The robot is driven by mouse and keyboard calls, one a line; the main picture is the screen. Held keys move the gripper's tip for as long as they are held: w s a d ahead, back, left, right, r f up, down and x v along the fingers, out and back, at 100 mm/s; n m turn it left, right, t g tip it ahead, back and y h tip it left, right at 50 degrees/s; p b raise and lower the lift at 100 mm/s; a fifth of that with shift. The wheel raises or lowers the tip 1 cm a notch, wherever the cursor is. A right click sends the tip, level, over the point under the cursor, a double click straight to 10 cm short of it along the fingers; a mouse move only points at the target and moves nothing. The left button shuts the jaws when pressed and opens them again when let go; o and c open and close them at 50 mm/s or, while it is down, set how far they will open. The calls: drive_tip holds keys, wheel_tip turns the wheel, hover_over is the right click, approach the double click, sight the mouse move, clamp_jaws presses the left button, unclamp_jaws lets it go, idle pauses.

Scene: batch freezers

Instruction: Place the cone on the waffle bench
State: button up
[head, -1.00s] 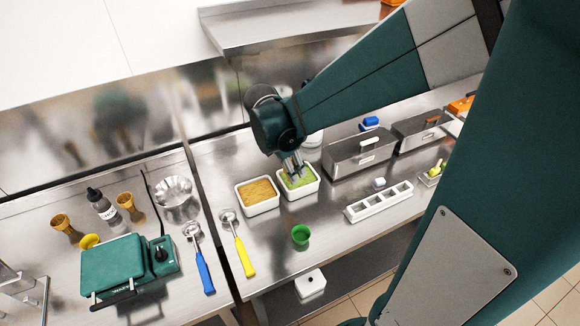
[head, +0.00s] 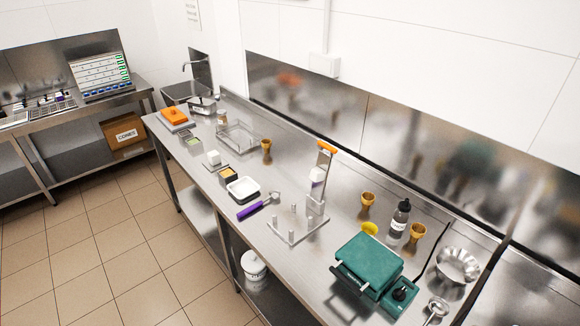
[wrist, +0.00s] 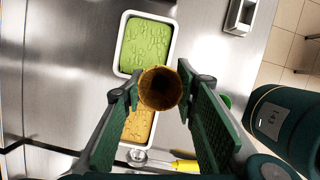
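A brown waffle cone (wrist: 160,88) is between the two fingers of my gripper (wrist: 161,86) in the wrist view, its round open end toward the camera. Both fingertips appear to press on its sides. Below it are a white tub of green ice cream (wrist: 147,45) and a tub of tan ice cream (wrist: 138,125). The steel waffle bench (head: 340,230) runs across the head view, with a teal waffle iron (head: 368,262) on it. My gripper is outside the head view.
Other brown cones stand near the waffle iron (head: 368,198) and farther left (head: 266,145). A dark bottle (head: 398,220), a clear stand (head: 300,228), a purple-handled tool (head: 256,207) and a metal bowl (head: 457,264) are on the bench. Bare steel shows between them.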

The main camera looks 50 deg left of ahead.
drive_tip(key=w+a+r+p, duration=0.1)
drive_tip(key=w+a+r, duration=0.1)
drive_tip(key=w+a, duration=0.65)
drive_tip(key=w+a+r+n+p, duration=0.15)
drive_tip(key=w+a, duration=0.35)
drive_tip(key=a, duration=0.7)
drive_tip(key=w+a+r, duration=0.2)
drive_tip(key=w+a, duration=0.5)
drive_tip(key=a, duration=0.3)
drive_tip(key=a+r+p, duration=0.1)
drive_tip(key=a+p, duration=0.1)
drive_tip(key=a, duration=3.6)
drive_tip(key=shift+a+n+t, duration=0.35)
drive_tip(key=shift+a+t, duration=0.05)
drive_tip(key=shift+s, duration=0.1)
approach(385, 220)
drive_tip(key=shift+w+d+r+p, duration=0.1)
drive_tip(key=shift+d+r+p, duration=0.1)
drive_tip(key=shift+d, duration=0.15)
drive_tip(key=shift+w+d+r+p, duration=0.1)
drive_tip(key=shift+d+p, duration=0.1)
drive_tip(key=shift+d, duration=0.1)
drive_tip(key=shift+f, duration=2.3)
